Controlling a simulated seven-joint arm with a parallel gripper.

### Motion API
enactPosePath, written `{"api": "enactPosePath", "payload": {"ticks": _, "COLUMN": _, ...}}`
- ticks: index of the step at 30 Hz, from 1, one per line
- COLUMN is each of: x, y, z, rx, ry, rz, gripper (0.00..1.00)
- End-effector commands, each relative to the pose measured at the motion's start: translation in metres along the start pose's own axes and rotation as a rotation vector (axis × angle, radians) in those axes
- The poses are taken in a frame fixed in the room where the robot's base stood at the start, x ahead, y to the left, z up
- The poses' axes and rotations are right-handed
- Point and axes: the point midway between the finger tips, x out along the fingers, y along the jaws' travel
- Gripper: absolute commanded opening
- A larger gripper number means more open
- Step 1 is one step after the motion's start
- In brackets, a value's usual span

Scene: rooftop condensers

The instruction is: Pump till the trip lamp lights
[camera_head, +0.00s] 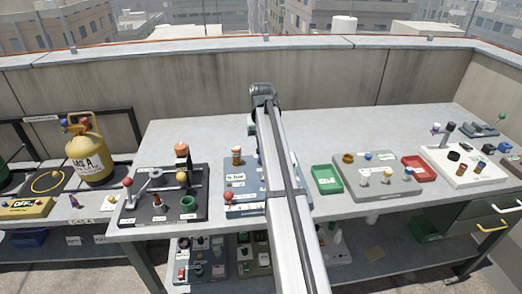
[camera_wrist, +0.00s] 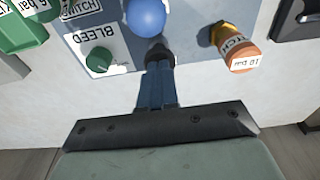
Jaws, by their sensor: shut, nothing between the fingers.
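My gripper (camera_wrist: 158,50) is shut and empty in the wrist view, its tips just below a blue ball (camera_wrist: 146,16). I cannot tell whether they touch. The ball, a dark green knob (camera_wrist: 98,58) by the word BLEED and an orange cylinder (camera_wrist: 236,52) labelled 10 bar are at a blue-grey board (camera_wrist: 85,35). A green part (camera_wrist: 22,28) labelled 6 bar is at the upper left. In the head view my arm covers much of the board (camera_head: 247,165) and hides my gripper. An orange-topped cylinder (camera_head: 236,155) and a red ball (camera_head: 228,198) show there. I cannot pick out a trip lamp.
Left of the board is a dark tray (camera_head: 135,214) with levers and knobs. To its right are a green bin (camera_head: 327,179), a grey board (camera_head: 348,186) with knobs, a red bin (camera_head: 418,168) and a white board (camera_head: 459,176). A yellow gas bottle (camera_head: 90,155) stands far left.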

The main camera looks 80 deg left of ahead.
Motion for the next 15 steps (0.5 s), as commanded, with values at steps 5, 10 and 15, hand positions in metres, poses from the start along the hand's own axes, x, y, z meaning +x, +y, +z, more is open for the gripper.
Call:
{"api": "enactPosePath", "payload": {"ticks": 5, "x": 0.004, "y": 0.000, "z": 0.001, "rx": 0.000, "ry": 0.000, "rz": 0.000, "gripper": 0.00}}
{"api": "enactPosePath", "payload": {"ticks": 10, "x": 0.008, "y": 0.000, "z": 0.001, "rx": 0.000, "ry": -0.001, "rz": 0.000, "gripper": 0.00}}
{"api": "enactPosePath", "payload": {"ticks": 15, "x": 0.013, "y": 0.000, "z": 0.002, "rx": 0.000, "ry": -0.001, "rz": 0.000, "gripper": 0.00}}
